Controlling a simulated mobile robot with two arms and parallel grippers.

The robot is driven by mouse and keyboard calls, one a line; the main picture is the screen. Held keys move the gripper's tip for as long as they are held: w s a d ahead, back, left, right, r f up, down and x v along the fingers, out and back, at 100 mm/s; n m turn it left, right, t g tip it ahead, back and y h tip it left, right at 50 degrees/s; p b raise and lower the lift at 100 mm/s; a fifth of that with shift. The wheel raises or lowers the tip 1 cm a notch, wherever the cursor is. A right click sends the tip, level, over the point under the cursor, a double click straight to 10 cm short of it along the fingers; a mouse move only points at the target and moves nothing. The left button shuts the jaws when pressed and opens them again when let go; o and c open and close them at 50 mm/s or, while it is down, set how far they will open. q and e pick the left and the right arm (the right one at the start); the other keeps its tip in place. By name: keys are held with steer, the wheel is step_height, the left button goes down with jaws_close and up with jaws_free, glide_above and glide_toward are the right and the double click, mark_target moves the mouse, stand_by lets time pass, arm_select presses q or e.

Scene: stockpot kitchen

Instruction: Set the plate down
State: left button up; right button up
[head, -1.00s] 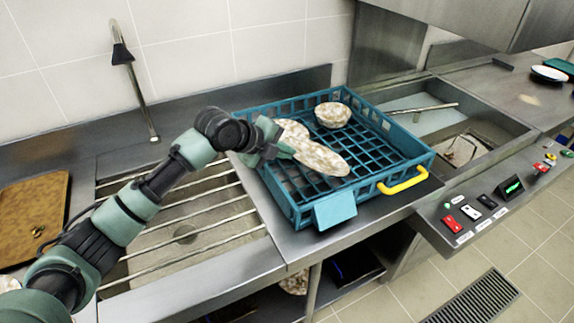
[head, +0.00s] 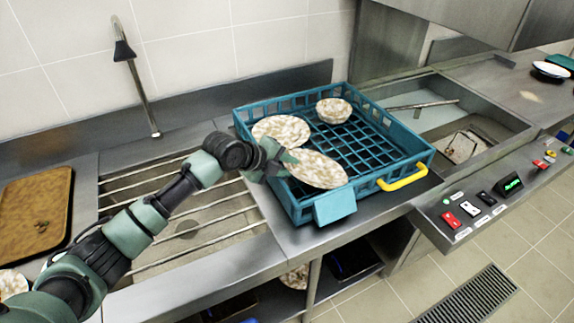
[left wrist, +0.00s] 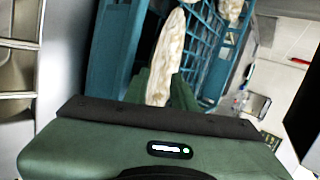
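My left gripper (head: 283,163) is shut on the near edge of a speckled cream-and-brown plate (head: 319,171). The plate is tilted and shows over the front left part of the blue rack (head: 403,128). In the left wrist view the plate (left wrist: 158,80) stands edge-on between the fingers (left wrist: 158,88). I cannot tell whether its lower edge touches the rack. A second speckled plate (head: 281,131) lies in the back left of the rack, and a speckled bowl (head: 334,110) is at the back. My right gripper is not in view.
The rack has a yellow handle (head: 403,178) and a blue tag (head: 335,206) in front. A barred sink (head: 170,215) lies left, with a brown tray (head: 34,212) beyond it. The rack's right half is empty. A control panel (head: 478,207) is at the right.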

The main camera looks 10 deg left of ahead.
arm_select(q)
steer(key=b+v, duration=0.2)
steer(key=v, duration=1)
stand_by(0.3)
